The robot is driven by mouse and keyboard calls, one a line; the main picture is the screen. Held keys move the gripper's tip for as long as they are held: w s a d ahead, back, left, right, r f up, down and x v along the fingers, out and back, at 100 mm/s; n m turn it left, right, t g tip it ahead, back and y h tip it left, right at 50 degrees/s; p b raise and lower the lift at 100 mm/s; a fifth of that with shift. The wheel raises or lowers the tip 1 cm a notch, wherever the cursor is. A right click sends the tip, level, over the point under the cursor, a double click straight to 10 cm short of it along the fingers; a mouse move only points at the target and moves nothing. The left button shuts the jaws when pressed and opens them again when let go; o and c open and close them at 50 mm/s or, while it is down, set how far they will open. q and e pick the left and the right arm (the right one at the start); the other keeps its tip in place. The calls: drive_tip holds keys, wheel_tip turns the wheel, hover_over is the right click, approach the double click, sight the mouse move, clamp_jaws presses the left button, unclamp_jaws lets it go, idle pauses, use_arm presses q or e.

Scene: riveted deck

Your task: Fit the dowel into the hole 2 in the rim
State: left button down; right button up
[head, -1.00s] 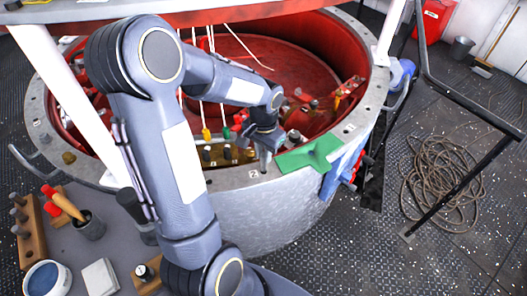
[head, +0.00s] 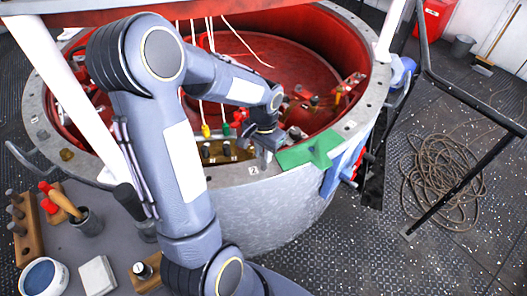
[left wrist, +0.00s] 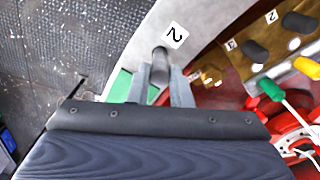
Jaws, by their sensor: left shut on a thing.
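My left gripper (head: 266,142) is shut on a grey dowel (head: 264,157) just above the near rim (head: 225,174) of the round vat. In the left wrist view the dowel (left wrist: 158,62) stands between the two fingertips (left wrist: 160,85), its end close to the label 2 (left wrist: 175,35) on the rim. The label 2 (head: 253,170) also shows in the head view, left of the dowel. Hole 2 itself cannot be made out; the dowel or gripper hides that spot. I cannot tell whether the dowel's tip has entered it. My right gripper is not in view.
A green cloth (head: 308,152) lies over the rim right of the gripper. A brass block with dark knobs (head: 222,152) sits inside the red vat. Hanging cords with yellow and green ends are close by. A side table (head: 115,245) holds tools, a cup and a bowl.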

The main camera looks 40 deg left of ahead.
use_arm(q)
drive_tip(key=shift+f+b, duration=0.6)
drive_tip(key=shift+f, duration=0.1)
idle(0.4)
drive_tip(key=c, duration=1.2)
unclamp_jaws()
drive_tip(key=shift+c, duration=0.2)
wheel_tip(320, 180, up, 7)
drive_tip(key=shift+r, duration=0.4)
